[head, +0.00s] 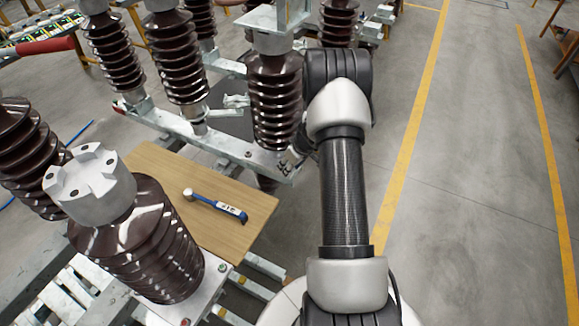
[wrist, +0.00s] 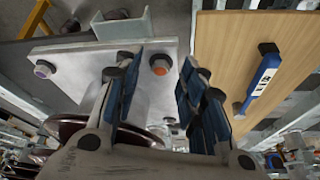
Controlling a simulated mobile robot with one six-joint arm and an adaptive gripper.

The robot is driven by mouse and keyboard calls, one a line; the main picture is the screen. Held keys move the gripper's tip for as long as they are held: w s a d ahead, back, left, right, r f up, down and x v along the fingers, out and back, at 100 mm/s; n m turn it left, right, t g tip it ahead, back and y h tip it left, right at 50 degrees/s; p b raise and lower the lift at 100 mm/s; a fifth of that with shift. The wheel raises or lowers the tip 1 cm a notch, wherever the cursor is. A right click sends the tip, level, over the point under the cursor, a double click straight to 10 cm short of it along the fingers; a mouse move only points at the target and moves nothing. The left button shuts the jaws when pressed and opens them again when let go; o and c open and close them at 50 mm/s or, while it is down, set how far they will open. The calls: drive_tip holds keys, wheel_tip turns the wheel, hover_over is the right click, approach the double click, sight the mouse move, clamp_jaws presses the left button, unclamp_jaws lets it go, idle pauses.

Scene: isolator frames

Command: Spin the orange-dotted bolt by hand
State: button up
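The orange-dotted bolt (wrist: 160,66) sits near the corner of a pale metal plate (wrist: 90,58) in the wrist view. My gripper (wrist: 164,62) is open, with one blue-padded finger on each side of the bolt in the picture. I cannot tell whether the tips reach down to the bolt head. In the head view my arm hides most of the gripper, and I cannot make out the orange dot there.
Another bolt (wrist: 44,68) with a purple dot is on the same plate, to the left. Ribbed brown insulators (head: 275,100) stand close to my arm.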

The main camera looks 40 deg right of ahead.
drive_tip(key=shift+w+f, duration=0.1)
drive_tip(key=shift+f, duration=0.1)
drive_tip(key=shift+c, duration=0.6)
clamp_jaws()
